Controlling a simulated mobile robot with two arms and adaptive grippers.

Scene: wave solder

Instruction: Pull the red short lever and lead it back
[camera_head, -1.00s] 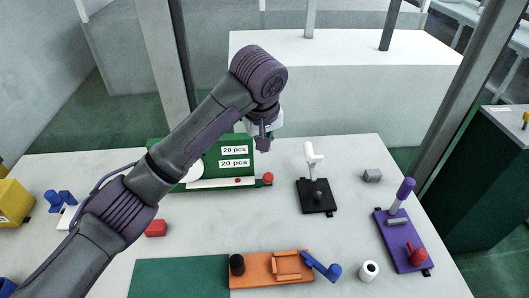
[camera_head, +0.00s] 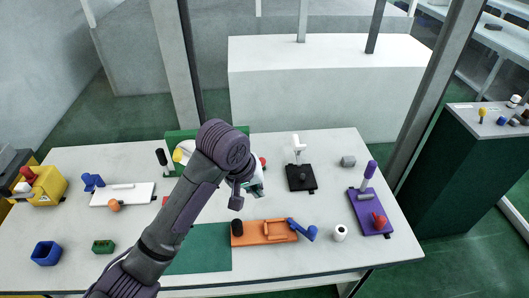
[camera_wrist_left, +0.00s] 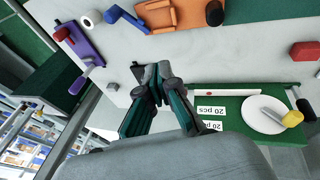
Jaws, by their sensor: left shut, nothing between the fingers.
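A short red lever (camera_head: 379,221) sits at the near end of a purple base (camera_head: 362,209) at the right of the table. A taller purple lever (camera_head: 370,170) stands at the base's far end. The red lever also shows at the upper left of the left wrist view (camera_wrist_left: 62,34). My left gripper (camera_head: 257,190) is over the middle of the table, left of the purple base and apart from it. In the left wrist view its fingers (camera_wrist_left: 156,84) are together and empty. My right gripper is not in view.
An orange base (camera_head: 264,233) with a blue lever and a white roll (camera_head: 340,233) lie at the front. A black base (camera_head: 300,179) with a white lever stands between my gripper and the purple base.

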